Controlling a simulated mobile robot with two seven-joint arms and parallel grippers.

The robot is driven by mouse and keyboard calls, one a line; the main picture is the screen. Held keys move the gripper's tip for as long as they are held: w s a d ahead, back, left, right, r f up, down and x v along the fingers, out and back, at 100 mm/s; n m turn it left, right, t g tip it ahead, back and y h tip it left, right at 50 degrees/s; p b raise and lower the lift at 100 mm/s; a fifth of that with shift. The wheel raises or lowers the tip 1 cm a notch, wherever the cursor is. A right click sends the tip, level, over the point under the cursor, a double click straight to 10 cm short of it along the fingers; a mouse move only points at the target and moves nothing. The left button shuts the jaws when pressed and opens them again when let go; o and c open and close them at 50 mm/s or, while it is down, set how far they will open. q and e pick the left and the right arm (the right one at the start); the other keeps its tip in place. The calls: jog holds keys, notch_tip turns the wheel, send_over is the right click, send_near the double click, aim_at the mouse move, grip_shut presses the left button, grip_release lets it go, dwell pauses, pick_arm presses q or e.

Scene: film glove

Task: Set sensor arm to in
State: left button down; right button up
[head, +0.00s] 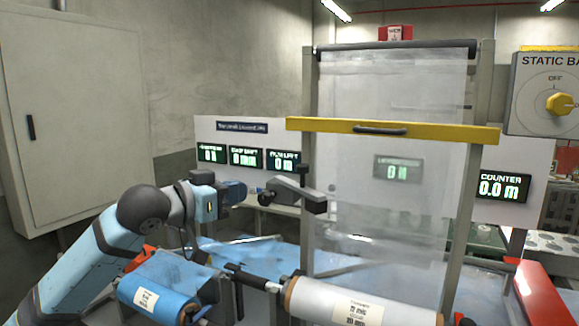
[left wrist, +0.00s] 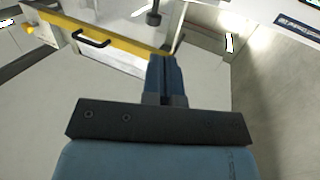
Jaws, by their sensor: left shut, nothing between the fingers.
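My right gripper is in neither view.
Clear film hangs in the frame behind a yellow bar (head: 450,131) with a black handle. A blue roll (head: 150,296) and a white roll (head: 350,303) lie in front. Lit displays stand behind on a white panel (head: 225,139). A static bar dial box (head: 530,95) is at right.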

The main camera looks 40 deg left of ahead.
pick_arm(q)
notch_tip(320, 180, up, 2)
jog(key=p, duration=0.5)
send_near(298, 169)
jog(key=w, duration=0.6)
jog(key=shift+w+d, duration=0.1)
jog(key=shift+d, duration=0.1)
jog(key=shift+w+f, duration=0.25)
jog(key=shift+w, duration=0.45)
jog(key=shift+d, duration=0.1)
